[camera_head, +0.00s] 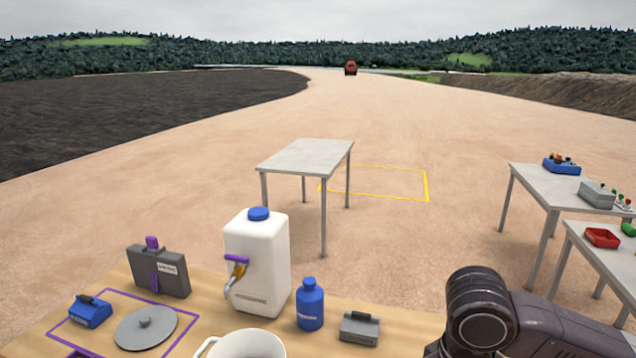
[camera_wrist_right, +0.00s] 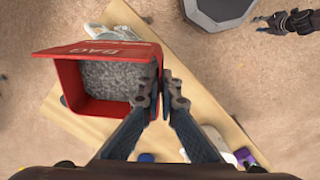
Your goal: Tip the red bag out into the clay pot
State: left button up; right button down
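The red bag (camera_wrist_right: 88,106) shows in the right wrist view as an open red box marked BAG, with grey gravel (camera_wrist_right: 118,80) inside. My right gripper (camera_wrist_right: 162,78) is shut on its right wall. The bag is held above the wooden table; the head view does not show it. A white pot with a handle (camera_head: 248,345) stands at the bottom edge of the head view, partly cut off. I cannot tell whether it is the clay pot. A dark gripper, apparently my left (camera_wrist_right: 284,22), is small at the upper right of the wrist view; its opening is unclear.
On the wooden table (camera_head: 205,283) stand a white jug (camera_head: 258,265), a blue bottle (camera_head: 310,308), a grey block (camera_head: 360,327), a dark case (camera_head: 158,270), a grey lid (camera_head: 146,328) and a blue block (camera_head: 90,311). Bare ground lies beyond, with a grey table (camera_head: 305,155).

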jog(key=m, duration=0.1)
jog(key=s+m, duration=0.1)
jog(key=m, duration=0.1)
jog(key=s+m, duration=0.1)
jog(key=m, duration=0.1)
jog(key=shift+s+d, duration=0.25)
jog(key=shift+d, duration=0.1)
